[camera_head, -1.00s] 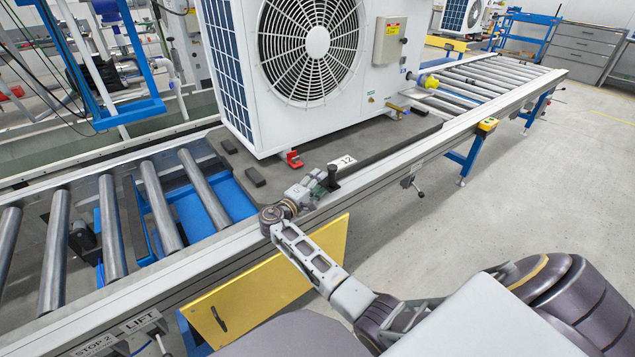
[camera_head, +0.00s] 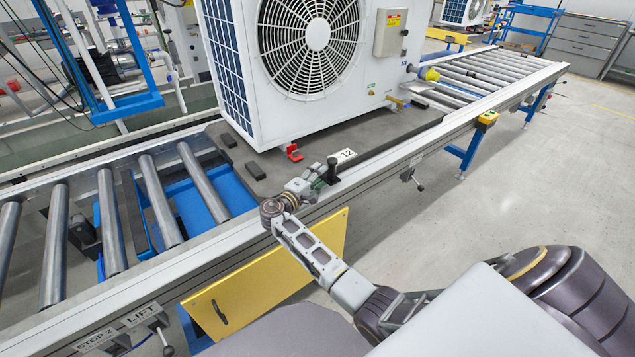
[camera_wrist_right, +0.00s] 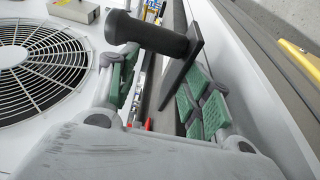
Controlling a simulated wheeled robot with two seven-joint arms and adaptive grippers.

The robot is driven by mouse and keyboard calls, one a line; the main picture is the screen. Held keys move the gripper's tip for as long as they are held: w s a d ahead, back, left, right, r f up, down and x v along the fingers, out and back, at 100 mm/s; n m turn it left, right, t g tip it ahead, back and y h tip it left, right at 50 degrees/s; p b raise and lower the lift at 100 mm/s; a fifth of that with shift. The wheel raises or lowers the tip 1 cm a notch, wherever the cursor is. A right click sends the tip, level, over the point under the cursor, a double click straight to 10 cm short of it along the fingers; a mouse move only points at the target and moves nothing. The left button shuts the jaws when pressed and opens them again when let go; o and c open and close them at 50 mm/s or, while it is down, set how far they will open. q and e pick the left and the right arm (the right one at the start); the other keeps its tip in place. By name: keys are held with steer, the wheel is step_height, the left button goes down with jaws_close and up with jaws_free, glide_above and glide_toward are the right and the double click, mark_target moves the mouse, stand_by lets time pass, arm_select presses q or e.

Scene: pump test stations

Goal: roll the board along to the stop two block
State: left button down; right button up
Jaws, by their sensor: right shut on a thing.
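The dark grey board (camera_head: 268,178) lies on the roller conveyor and carries a large white fan unit (camera_head: 228,77). A black upright handle (camera_head: 332,170) stands near the board's front edge, beside a white tag reading 12. My right gripper (camera_head: 322,177) is at this handle and shut on it. In the right wrist view, the black handle (camera_wrist_right: 150,36) is between the green finger pads (camera_wrist_right: 165,92). A "STOP 2" label (camera_head: 97,336) is on the conveyor's front side at lower left. I cannot clearly make out the stop two block. My left gripper is not in view.
Bare rollers (camera_head: 110,222) lie left of the board, with a blue lift frame (camera_head: 185,205) among them. A yellow panel (camera_head: 265,275) hangs on the conveyor's front. A yellow-green box (camera_head: 487,118) sits on the front rail. The floor at right is clear.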

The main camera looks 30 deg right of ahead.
steer(key=o, duration=0.9)
steer(key=shift+d+r, duration=0.15)
steer(key=shift+r, duration=0.8)
steer(key=o, duration=0.4)
steer(key=shift+c, duration=0.2)
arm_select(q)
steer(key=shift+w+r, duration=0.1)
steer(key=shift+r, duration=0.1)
arm_select(e)
steer(key=shift+a+f, duration=0.25)
steer(key=shift+a, duration=0.05)
steer(key=shift+v, duration=1.1)
steer(key=p+v, duration=0.1)
steer(key=v, duration=0.4)
steer(key=shift+f, duration=0.1)
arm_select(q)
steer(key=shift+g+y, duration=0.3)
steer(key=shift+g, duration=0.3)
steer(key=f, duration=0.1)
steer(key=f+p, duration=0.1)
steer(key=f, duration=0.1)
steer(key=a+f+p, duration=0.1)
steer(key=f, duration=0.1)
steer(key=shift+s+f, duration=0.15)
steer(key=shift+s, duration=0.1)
arm_select(e)
step_height(320, 180, up, 8)
